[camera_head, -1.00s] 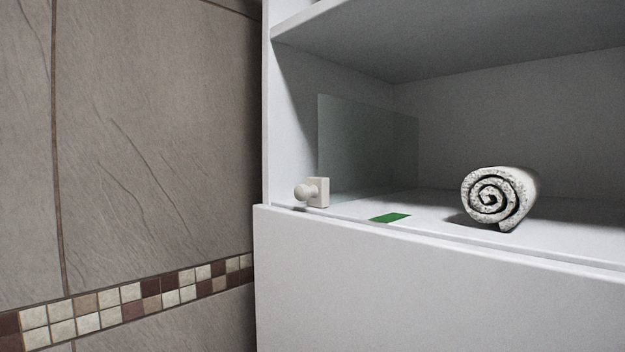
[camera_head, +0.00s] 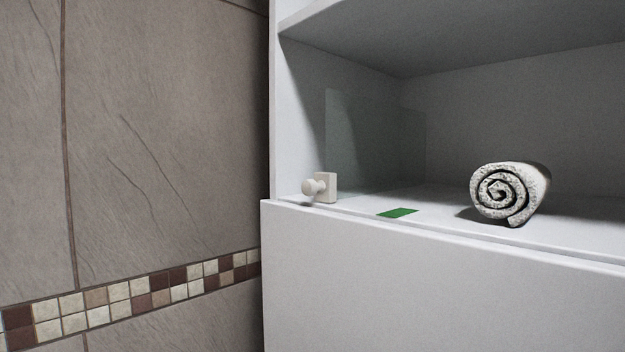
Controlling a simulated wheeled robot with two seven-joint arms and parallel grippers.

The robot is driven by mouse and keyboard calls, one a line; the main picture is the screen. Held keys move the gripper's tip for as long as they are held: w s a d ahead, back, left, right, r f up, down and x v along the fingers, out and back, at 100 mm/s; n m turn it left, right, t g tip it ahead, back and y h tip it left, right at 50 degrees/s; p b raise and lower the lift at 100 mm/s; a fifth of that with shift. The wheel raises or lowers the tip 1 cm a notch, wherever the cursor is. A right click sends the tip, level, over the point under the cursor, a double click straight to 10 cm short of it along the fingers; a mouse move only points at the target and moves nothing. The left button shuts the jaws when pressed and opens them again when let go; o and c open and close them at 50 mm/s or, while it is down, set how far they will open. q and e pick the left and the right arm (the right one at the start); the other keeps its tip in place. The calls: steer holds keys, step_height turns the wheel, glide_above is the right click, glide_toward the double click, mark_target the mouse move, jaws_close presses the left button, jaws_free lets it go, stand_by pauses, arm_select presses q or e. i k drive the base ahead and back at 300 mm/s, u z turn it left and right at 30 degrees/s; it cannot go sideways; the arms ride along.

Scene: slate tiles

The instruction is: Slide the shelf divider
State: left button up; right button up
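The shelf divider (camera_head: 372,140) is a clear, upright glass panel standing on the white shelf near its left side wall. A pale block with a round knob (camera_head: 322,187) sits at the divider's front lower corner, near the shelf's front edge. A green patch (camera_head: 397,212) lies flat on the shelf floor, to the right of the knob. Neither of my grippers shows in the head view.
A rolled grey-white towel (camera_head: 508,193) lies on the shelf right of the green patch. An upper shelf board (camera_head: 450,35) roofs the compartment. A white front panel (camera_head: 430,285) is below, and a tiled wall (camera_head: 160,130) is at left.

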mark_target(323, 188)
steer(key=u, duration=0.2)
steer(key=k, duration=1.25)
steer(key=z, duration=0.4)
steer(key=i, duration=0.5)
